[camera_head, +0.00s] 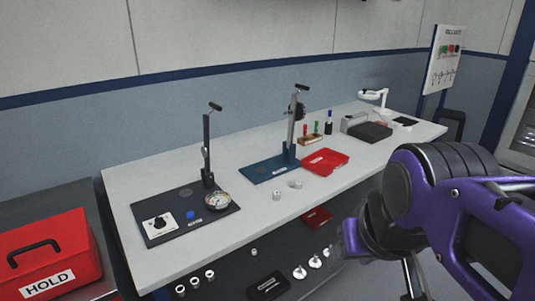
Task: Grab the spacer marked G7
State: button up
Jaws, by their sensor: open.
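Small silvery cylindrical parts stand on the white bench: one (277,196) near the front edge and a close pair (295,184) behind it to the right. More small metal parts (195,283) are in a row on the lower dark surface, with a single one (254,252) and flanged ones (315,262) farther right. No G7 marking is legible, so I cannot tell which is the spacer G7. My purple arm fills the right side. My gripper (346,240) is at its left end, in front of the bench edge, apart from the bench parts. Its fingers are hard to make out.
A dark press base (160,238) with a dial gauge (219,199) and a blue press base (262,170) stand on the bench. A red tray (325,161) is beside the blue one. A red HOLD box (45,250) is at left. Bare bench lies between the bases.

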aim_at(299, 184)
jog(key=i+l+u, duration=0.1)
jog(key=u, duration=0.3)
jog(key=i+l+u, duration=0.1)
jog(key=l+u, duration=0.25)
jog(key=i+l+u, duration=0.15)
jog(key=l, duration=0.2)
jog(key=i+l+u, duration=0.15)
jog(key=l, duration=0.2)
jog(key=k, duration=0.05)
